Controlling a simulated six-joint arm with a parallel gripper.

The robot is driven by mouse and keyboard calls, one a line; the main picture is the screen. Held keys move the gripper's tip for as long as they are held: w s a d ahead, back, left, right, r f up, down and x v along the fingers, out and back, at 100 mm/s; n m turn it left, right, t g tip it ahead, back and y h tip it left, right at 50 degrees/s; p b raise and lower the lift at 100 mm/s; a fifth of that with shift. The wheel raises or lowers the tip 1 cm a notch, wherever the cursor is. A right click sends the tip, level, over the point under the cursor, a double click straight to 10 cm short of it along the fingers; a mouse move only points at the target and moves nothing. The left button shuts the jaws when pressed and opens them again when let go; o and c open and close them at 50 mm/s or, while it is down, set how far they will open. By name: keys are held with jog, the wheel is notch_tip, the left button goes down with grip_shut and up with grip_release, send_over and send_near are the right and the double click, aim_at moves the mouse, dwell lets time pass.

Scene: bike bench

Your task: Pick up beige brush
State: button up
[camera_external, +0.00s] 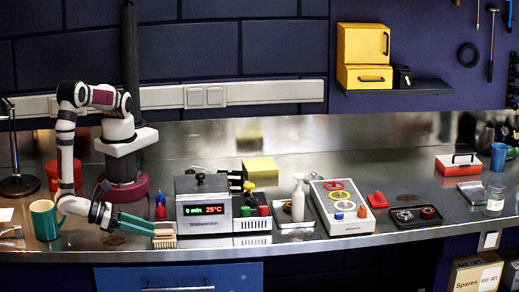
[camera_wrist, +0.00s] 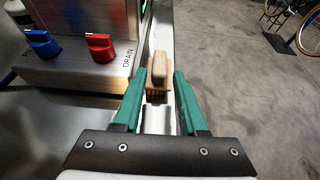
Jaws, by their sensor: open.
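The beige brush (camera_external: 165,238) sits at the front edge of the bench, at the left foot of the silver machine in the external view. In the wrist view the brush (camera_wrist: 158,75) shows its tan back and bristles straight ahead, between the lines of my two green fingers. My gripper (camera_external: 150,229) is open and low over the bench, with its fingertips at the brush. In the wrist view my gripper (camera_wrist: 159,75) has a finger on each side of the brush's near end. I cannot tell whether either finger touches it.
The silver machine (camera_external: 208,203) with a digital display stands just right of the brush. Its blue knob (camera_wrist: 41,43) and red knob (camera_wrist: 100,47) are left of my fingers in the wrist view. A teal mug (camera_external: 44,219) stands left of my arm. Beyond the bench edge is open floor (camera_wrist: 240,90).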

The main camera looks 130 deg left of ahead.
aim_at(157, 230)
jog(key=x, duration=0.3)
jog(key=shift+w+a+r, duration=0.1)
jog(key=shift+a, duration=0.05)
grip_shut()
